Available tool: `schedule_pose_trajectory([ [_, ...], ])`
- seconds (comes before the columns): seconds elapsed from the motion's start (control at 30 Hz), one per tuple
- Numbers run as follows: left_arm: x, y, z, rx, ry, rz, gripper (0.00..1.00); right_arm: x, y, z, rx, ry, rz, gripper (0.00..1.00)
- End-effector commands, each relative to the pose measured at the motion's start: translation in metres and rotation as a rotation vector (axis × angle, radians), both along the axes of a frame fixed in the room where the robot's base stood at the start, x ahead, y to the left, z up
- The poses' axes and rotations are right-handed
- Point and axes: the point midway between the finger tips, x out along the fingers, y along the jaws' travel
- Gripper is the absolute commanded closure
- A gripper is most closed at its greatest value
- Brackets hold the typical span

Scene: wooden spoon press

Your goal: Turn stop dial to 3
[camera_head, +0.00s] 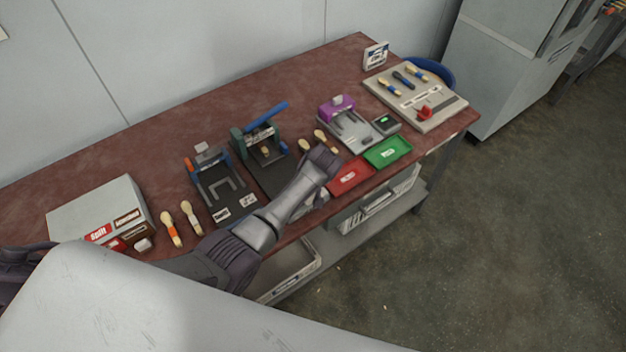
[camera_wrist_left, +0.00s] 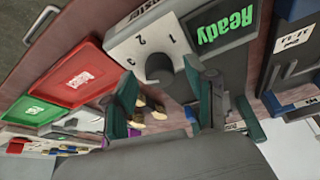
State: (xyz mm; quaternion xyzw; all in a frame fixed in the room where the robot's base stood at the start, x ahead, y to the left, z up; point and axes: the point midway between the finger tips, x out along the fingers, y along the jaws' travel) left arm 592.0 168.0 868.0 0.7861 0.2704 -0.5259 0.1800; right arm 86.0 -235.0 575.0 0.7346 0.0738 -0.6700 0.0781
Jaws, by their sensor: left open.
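The stop dial (camera_wrist_left: 158,66) is a dark knob on a pale panel (camera_wrist_left: 125,45) printed with 1, 2 and 3, beside a screen reading "Ready" (camera_wrist_left: 222,28). My left gripper (camera_wrist_left: 160,72) is open, with a green finger on either side of the dial in the wrist view. I cannot tell whether the fingers touch it, nor which number it points to. In the head view my left arm reaches over the table to my left gripper (camera_head: 324,157), and the dial is hidden behind the arm. My right gripper is not seen.
A red tray (camera_head: 335,187) and a green tray (camera_head: 371,158) lie right of my left gripper. A press with a blue lever (camera_head: 268,117) and a black fixture (camera_head: 231,212) stand left. Wooden spoons lie close to the gripper. A purple-topped fixture (camera_head: 328,110) stands behind.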

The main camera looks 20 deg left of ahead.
Motion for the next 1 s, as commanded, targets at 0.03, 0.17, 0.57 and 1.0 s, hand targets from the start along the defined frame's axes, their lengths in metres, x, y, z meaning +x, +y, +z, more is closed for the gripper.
schedule_pose_trajectory([
  [0.03, -0.001, -0.002, 0.005, -0.002, -0.003, -0.002, 0.44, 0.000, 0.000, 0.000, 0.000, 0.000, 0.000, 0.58],
  [0.17, -0.008, -0.007, 0.024, -0.005, -0.005, 0.000, 0.44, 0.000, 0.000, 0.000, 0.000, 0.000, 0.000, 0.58],
  [0.57, -0.031, -0.025, 0.095, -0.002, -0.003, 0.001, 0.44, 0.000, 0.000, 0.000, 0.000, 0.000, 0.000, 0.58],
  [1.0, -0.035, -0.027, 0.106, -0.001, -0.001, 0.001, 0.44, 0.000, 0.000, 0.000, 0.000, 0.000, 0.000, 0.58],
])
